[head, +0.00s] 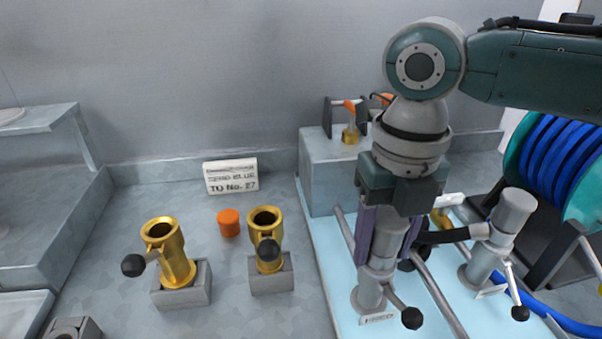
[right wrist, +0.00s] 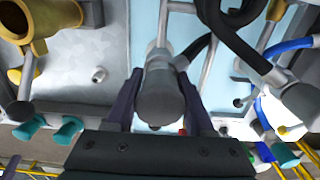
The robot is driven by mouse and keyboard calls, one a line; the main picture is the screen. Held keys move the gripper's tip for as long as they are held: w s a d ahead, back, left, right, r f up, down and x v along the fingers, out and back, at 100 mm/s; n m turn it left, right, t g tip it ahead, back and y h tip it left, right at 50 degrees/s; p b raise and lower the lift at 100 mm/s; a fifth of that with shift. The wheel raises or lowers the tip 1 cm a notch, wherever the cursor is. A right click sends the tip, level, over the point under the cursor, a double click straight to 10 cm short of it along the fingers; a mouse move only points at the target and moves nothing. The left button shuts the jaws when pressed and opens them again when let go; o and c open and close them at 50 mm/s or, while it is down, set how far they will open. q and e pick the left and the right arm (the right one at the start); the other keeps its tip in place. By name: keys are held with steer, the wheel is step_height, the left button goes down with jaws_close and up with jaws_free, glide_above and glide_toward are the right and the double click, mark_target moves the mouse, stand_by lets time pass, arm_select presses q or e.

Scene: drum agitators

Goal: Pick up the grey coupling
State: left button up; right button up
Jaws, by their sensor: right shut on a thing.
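The grey coupling (head: 371,293) stands upright on the pale blue surface, with a black-knobbed lever at its lower right. My right gripper (head: 383,256) comes down from above, its two purple fingers on either side of the coupling's upper part, shut on it. The gripper body hides the coupling's top in the head view. In the right wrist view the coupling (right wrist: 160,92) lies between the fingers (right wrist: 160,108). Its foot appears to be still at the surface. My left gripper is not in view.
A second grey coupling (head: 506,225) stands close on the right, with a black hose (head: 448,236) running between. Two brass couplings (head: 173,255) (head: 267,228) and an orange cap (head: 229,222) are on the left. A grey block (head: 330,170) stands behind; a blue hose reel (head: 560,155) is at right.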

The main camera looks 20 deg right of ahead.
jaws_close()
steer(key=shift+r, duration=0.1)
step_height(320, 180, up, 20)
steer(key=p, duration=0.2)
stand_by(0.4)
